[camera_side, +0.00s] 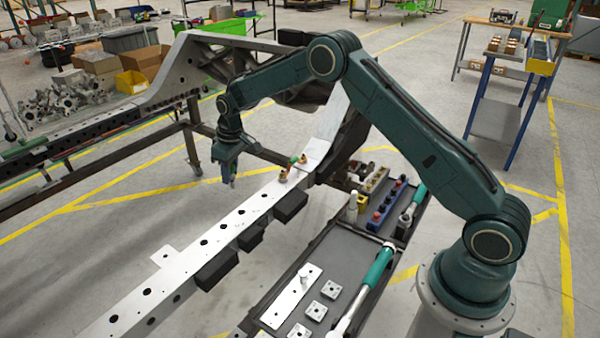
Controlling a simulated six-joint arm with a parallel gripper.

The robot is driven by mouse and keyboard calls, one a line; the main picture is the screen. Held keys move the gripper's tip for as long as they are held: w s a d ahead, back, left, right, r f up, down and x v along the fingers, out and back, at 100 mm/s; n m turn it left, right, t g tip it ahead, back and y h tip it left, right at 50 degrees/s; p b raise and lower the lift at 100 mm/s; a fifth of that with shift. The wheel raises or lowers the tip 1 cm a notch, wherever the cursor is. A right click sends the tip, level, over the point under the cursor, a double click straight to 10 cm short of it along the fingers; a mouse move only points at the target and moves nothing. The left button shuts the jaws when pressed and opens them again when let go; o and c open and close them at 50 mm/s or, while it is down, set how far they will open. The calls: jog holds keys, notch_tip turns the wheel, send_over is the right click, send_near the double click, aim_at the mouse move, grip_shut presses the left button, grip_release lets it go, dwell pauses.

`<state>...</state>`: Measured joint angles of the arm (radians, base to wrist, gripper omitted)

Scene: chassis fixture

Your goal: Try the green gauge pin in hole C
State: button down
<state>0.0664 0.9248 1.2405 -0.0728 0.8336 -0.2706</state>
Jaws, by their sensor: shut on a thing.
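My gripper (231,182) points down just left of the light-metal rail (185,261), near its far half. It is shut on a small pin-like thing whose grey end shows below the fingers. The view is too small to tell its colour or length. A small green piece (294,160) shows on the rail by two brass-coloured fittings (284,175), right of my gripper. I cannot tell if that piece is a gauge pin. Several dark round holes run along the rail top. No hole letters are readable, so I cannot tell which is hole C.
Right of the rail, a dark tray (345,242) holds a white plate (291,297), small square plates (331,290), a green-handled tool (378,268) and a blue rack (386,207) of pins. Dark blocks (217,268) sit along the rail's side. Behind, a tall curved frame rises.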

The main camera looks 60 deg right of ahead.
jog(key=f, duration=0.1)
jog(key=d+f, duration=0.1)
jog(key=f, duration=0.1)
jog(key=shift+s+d, duration=0.15)
jog(key=shift+s, duration=0.1)
jog(key=shift+f, duration=0.2)
jog(key=shift+f, duration=2.6)
jog(key=shift+f, duration=1.35)
jog(key=c, duration=1.1)
grip_release()
jog(key=shift+r, duration=0.1)
